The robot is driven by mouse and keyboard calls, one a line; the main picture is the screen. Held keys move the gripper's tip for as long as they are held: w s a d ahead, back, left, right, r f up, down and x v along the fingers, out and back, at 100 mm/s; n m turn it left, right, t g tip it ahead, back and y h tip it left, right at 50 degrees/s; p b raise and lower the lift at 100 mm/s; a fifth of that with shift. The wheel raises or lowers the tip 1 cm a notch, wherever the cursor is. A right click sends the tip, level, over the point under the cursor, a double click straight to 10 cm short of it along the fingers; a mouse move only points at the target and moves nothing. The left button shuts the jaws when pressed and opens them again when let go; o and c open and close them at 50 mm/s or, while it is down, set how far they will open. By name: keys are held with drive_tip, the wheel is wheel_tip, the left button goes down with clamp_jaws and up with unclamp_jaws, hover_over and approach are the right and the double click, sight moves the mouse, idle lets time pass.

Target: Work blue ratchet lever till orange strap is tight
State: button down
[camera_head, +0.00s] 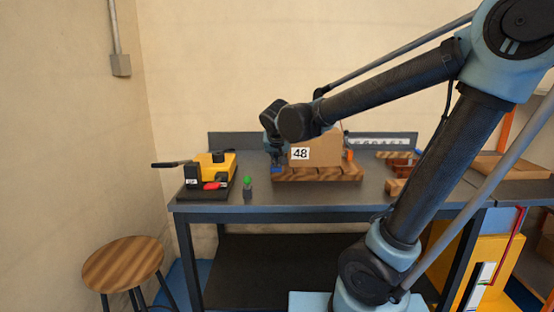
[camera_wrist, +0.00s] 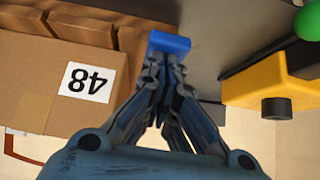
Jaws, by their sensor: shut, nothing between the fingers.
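The blue lever (camera_head: 278,170) is a small blue block at the left end of the wooden pallet, low beside the cardboard box (camera_head: 325,148) marked 48. In the wrist view the blue lever (camera_wrist: 170,43) lies just beyond my fingertips. My gripper (camera_head: 277,160) is over the lever at the box's left side. In the wrist view my gripper (camera_wrist: 163,62) has its fingers together and empty, at or very near the lever; whether they touch it I cannot tell. A small orange part (camera_head: 349,155) shows at the box's right side. The strap's tightness cannot be seen.
The pallet (camera_head: 318,175) stands on the grey bench (camera_head: 225,205). Left of it are a green-topped object (camera_head: 247,184) and a yellow machine (camera_head: 218,165) with a black handle and red part. Wooden blocks (camera_head: 397,187) lie to the right. A stool (camera_head: 123,262) stands front left.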

drive_tip(key=shift+s+f, duration=0.2)
drive_tip(key=r, duration=0.4)
drive_tip(key=shift+w+r, duration=0.1)
drive_tip(key=shift+w, duration=0.1)
drive_tip(key=v, duration=1)
drive_tip(key=shift+s+f, duration=0.2)
drive_tip(key=s+d+f+g+h, duration=0.15)
drive_tip(key=s+d+f, duration=0.35)
drive_tip(key=d+f, duration=0.5)
drive_tip(key=s+d+f+g, duration=0.35)
drive_tip(key=d+f, duration=0.45)
drive_tip(key=d, duration=0.4)
drive_tip(key=s+d+f+g, duration=0.1)
drive_tip(key=s+d+f, duration=0.2)
drive_tip(key=s+f, duration=0.4)
drive_tip(key=shift+s+f+m+y, duration=0.3)
drive_tip(key=shift+f+y, duration=0.15)
drive_tip(key=shift+f, duration=0.15)
